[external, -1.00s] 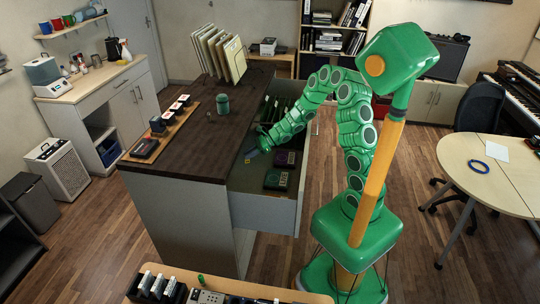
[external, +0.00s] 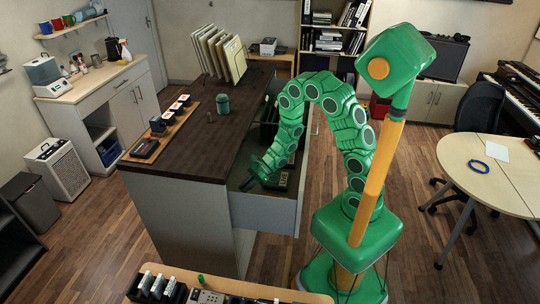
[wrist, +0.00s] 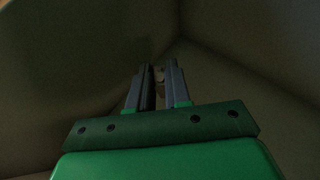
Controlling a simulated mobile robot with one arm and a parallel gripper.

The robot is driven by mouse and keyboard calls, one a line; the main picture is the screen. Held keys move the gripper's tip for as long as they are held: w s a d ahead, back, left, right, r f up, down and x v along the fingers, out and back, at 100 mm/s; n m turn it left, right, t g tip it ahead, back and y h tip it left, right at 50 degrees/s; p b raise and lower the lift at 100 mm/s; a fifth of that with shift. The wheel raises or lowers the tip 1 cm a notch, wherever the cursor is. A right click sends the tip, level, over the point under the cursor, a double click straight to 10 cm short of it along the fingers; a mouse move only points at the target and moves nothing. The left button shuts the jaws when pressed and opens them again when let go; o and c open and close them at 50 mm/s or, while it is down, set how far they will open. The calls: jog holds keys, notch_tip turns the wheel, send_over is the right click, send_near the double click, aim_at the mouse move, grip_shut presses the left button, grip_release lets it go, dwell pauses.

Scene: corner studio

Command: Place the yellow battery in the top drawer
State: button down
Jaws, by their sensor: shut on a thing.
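The top drawer (external: 262,213) is pulled out of the dark-topped cabinet. My gripper (external: 246,186) reaches down into the near left part of the drawer. In the wrist view my gripper (wrist: 160,75) has its two grey fingers close together, with a small dull tan-yellow thing, the yellow battery (wrist: 159,73), between their tips. The battery is dim there and mostly hidden by the fingers; it cannot be made out in the external view. Plain drawer walls and a corner surround the fingertips in the wrist view.
My arm hides part of the drawer's contents, dark boxes and upright green dividers. The cabinet top (external: 185,150) holds a green jar (external: 223,104), upright folders (external: 218,52) and a wooden strip of small items (external: 160,133). A round table (external: 480,175) stands at right.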

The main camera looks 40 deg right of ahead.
jog(key=shift+f, duration=4.95)
jog(key=c, duration=1.1)
grip_release()
jog(key=shift+f, duration=0.1)
jog(key=shift+d+r, duration=1.35)
jog(key=shift+r, duration=3)
